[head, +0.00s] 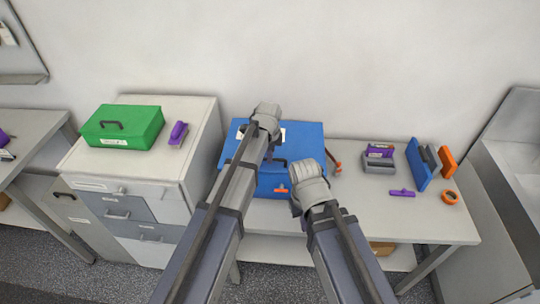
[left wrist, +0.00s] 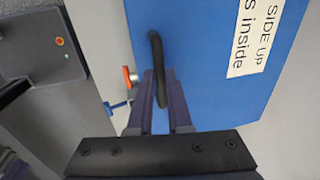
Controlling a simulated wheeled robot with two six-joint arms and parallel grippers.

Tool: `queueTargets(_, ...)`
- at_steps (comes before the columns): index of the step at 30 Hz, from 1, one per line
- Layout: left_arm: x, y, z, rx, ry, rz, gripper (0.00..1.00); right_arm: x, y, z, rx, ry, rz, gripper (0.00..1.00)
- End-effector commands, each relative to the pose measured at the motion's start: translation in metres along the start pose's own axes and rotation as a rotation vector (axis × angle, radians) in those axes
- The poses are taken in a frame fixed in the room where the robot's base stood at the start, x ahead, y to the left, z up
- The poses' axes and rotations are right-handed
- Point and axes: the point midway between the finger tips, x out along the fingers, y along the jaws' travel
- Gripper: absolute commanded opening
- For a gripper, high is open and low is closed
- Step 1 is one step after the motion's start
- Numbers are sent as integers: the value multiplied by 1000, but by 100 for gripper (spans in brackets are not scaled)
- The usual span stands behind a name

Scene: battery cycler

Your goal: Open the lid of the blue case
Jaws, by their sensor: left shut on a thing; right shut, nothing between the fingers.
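The blue case (head: 305,142) stands on the bench in the head view, with its lid down as far as I can see. Its top, with a white label (left wrist: 255,40), also shows in the left wrist view. My left gripper (left wrist: 159,80) is shut on the case's black handle (left wrist: 155,50). An orange latch (left wrist: 130,76) shows beside the fingers. In the head view my left arm covers part of the case, and its fingertips are hard to make out. My right gripper (head: 297,207) is shut and empty near the case's front right; its fingers are mostly hidden.
A green case (head: 123,127) and a purple tool (head: 178,133) sit on the drawer cabinet at left. An orange-handled tool (head: 334,164) lies just right of the blue case. Farther right are a grey block (head: 378,165), a blue panel (head: 417,165) and an orange ring (head: 449,197).

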Motion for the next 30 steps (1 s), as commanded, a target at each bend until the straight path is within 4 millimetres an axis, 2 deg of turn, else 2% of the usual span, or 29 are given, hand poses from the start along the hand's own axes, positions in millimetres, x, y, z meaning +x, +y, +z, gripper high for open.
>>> queueTargets(8, -1, 0, 0, 0, 0, 2, 0, -1, 0, 0, 0, 0, 0, 0)
queueTargets(13, -10, -7, 0, 0, 0, 26, 0, -13, 1, 1, 2, 0, 0, 0)
queueTargets(24, -66, -46, 0, -1, 0, 223, 0, -77, 7, 5, 14, 0, -3, 0)
queueTargets(30, -95, -70, 0, 0, 0, 247, 0, -110, 10, 7, 13, -1, -3, 0)
